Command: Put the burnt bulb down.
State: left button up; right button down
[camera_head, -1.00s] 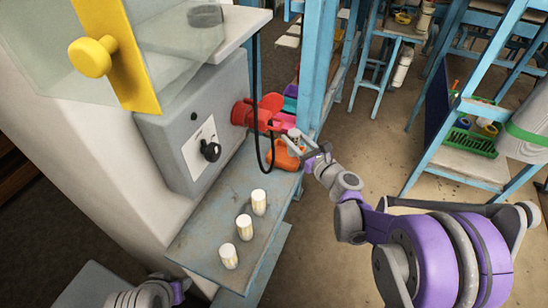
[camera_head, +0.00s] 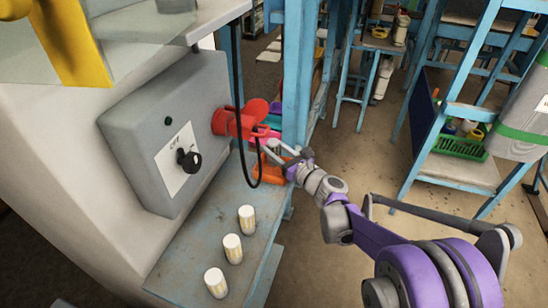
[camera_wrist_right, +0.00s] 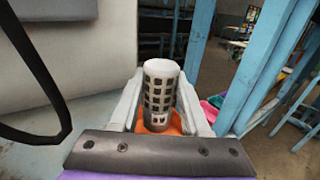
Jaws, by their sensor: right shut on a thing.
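My right gripper (camera_head: 286,156) is shut on the burnt bulb, a pale cylinder with rows of dark patches (camera_wrist_right: 160,92). In the right wrist view the bulb stands upright between the two fingers. An orange container (camera_head: 268,172) lies below and behind the gripper; its orange surface also shows beneath the bulb in the right wrist view (camera_wrist_right: 172,128). I cannot tell whether the bulb touches it. Three white and cream bulbs (camera_head: 233,249) stand in a row on the blue-grey shelf (camera_head: 190,255). My left gripper is out of view.
A black cable (camera_head: 240,150) hangs near my gripper. A blue post (camera_head: 298,80) rises close by. Open floor (camera_head: 370,160) lies to the right.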

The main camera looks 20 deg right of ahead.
jog(key=shift+f, duration=1.5)
jog(key=shift+f, duration=0.1)
jog(key=shift+c, duration=1.9)
grip_release()
jog(key=shift+b, duration=0.3)
jog(key=v, duration=1.2)
